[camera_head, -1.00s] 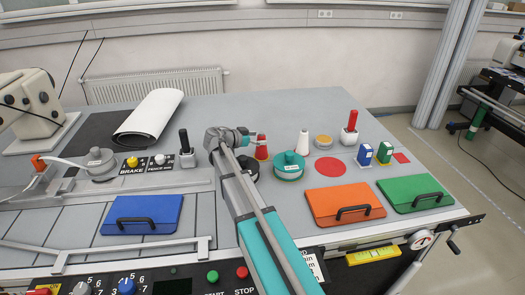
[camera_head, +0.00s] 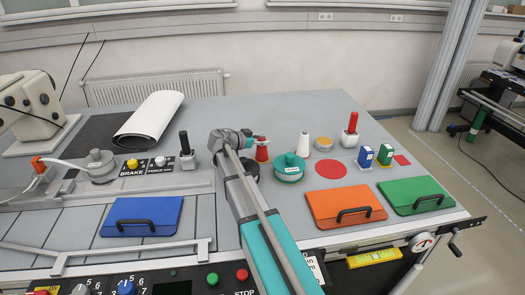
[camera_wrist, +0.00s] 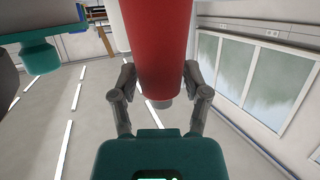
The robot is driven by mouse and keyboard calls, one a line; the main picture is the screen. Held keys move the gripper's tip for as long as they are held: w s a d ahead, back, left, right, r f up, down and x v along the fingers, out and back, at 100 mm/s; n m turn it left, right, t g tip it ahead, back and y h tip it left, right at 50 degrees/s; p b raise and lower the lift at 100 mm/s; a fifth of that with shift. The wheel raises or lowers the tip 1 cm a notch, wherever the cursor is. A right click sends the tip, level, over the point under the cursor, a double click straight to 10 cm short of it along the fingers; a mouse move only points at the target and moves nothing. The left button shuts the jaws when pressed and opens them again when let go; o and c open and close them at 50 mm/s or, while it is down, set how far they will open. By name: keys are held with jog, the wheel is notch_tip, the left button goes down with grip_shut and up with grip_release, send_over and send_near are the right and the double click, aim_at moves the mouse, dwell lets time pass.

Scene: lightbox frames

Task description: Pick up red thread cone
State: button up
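The red thread cone (camera_head: 262,151) stands upright on the table, left of the teal round container, in the head view. In the wrist view the red cone (camera_wrist: 158,40) fills the top middle, its narrow grey-tipped end pointing toward my gripper. My gripper (camera_wrist: 159,78) has one finger on each side of the cone's narrow part, and both fingers appear to press against it. In the head view my gripper (camera_head: 256,140) is at the cone's upper part. The cone's base still appears to be on the table.
The teal container (camera_head: 289,168) stands close right of the cone, with a dark round thing (camera_head: 250,167) partly behind my arm. A red circle (camera_head: 330,168) marks clear table.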

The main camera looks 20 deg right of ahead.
grip_shut()
jog(key=shift+r, duration=0.1)
notch_tip(320, 180, up, 3)
jog(key=p, duration=0.3)
jog(key=s+a+r+p, duration=0.1)
jog(key=s+r+p, duration=0.8)
jog(key=s, duration=0.5)
jog(key=shift+a+r+p, duration=0.15)
jog(key=shift+r+p, duration=0.25)
jog(key=shift+p, duration=0.1)
